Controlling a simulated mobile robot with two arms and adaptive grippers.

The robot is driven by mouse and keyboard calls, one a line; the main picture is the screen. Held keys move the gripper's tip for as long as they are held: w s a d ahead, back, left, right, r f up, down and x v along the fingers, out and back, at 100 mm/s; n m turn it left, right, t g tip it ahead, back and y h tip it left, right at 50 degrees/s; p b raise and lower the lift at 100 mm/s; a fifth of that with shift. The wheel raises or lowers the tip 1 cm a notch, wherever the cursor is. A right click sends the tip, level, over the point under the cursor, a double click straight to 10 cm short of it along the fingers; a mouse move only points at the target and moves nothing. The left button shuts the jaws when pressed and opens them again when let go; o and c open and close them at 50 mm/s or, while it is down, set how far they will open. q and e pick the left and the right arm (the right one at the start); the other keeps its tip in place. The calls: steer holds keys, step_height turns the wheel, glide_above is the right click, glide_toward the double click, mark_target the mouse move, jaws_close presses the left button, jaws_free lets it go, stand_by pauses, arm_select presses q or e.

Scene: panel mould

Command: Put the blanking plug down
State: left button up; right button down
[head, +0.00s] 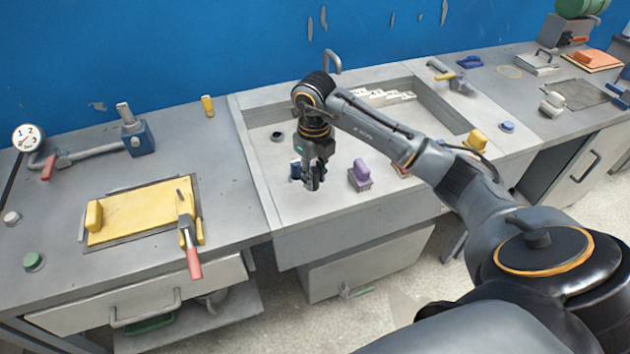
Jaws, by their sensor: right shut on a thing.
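My right gripper (313,186) points down over the floor of the shallow grey mould tray (400,197), in its front left part. It is shut on the blanking plug, which is small and mostly hidden between the dark fingers. I cannot tell whether the plug touches the tray floor. A small blue block (295,170) is just left of the fingers. A purple-handled block (360,173) stands to their right. My left gripper is not in view.
A dark ring (277,137) lies in the tray's left part, and pale stepped pieces (385,96) are at its back. A yellow plate (140,212) with a red-handled clamp (191,245) is on the left bench. A yellow block (475,141) sits at the tray's right.

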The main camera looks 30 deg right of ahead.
mark_target(315, 185)
steer(key=shift+w+d+f, duration=0.2)
steer(key=shift+w+f, duration=0.05)
steer(key=shift+f, duration=0.15)
step_height(315, 185, down, 3)
steer(key=shift+f+p, duration=0.1)
steer(key=shift+p, duration=0.7)
steer(key=shift+f+b, duration=0.25)
steer(key=shift+b, duration=0.05)
steer(key=c, duration=1.1)
jaws_free()
steer(key=shift+r, duration=0.1)
